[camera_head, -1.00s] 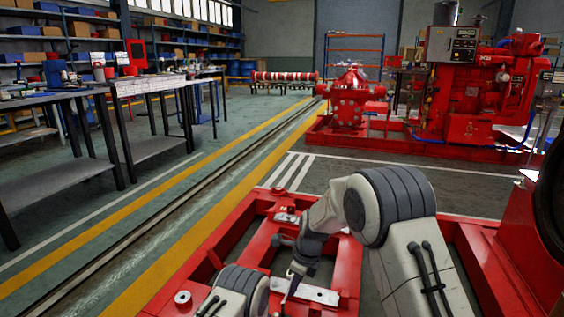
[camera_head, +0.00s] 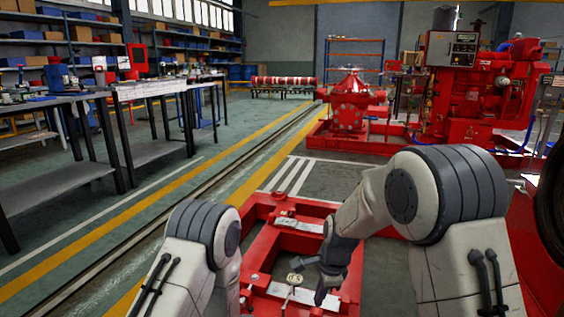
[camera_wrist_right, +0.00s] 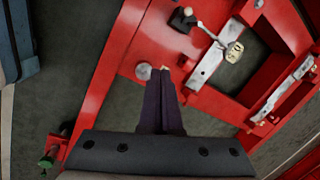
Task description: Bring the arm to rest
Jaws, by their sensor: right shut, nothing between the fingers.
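My right arm (camera_head: 440,200) reaches in from the right of the head view, bent, with its forearm pointing down over the red base frame (camera_head: 265,212). My right gripper (camera_head: 322,300) hangs low over the frame there. In the right wrist view its two dark fingers (camera_wrist_right: 162,72) lie together, shut and empty, with their tips over the red frame. My left arm (camera_head: 200,235) shows at the lower left of the head view, but its gripper is out of sight.
A small metal piece with a rounded end (camera_wrist_right: 234,52) lies on a silver plate (camera_wrist_right: 212,66) of the frame. Workbenches (camera_head: 60,100) stand at the left. A red pump (camera_head: 350,100) and a red engine (camera_head: 470,95) stand behind. Open floor (camera_head: 120,220) lies at the left.

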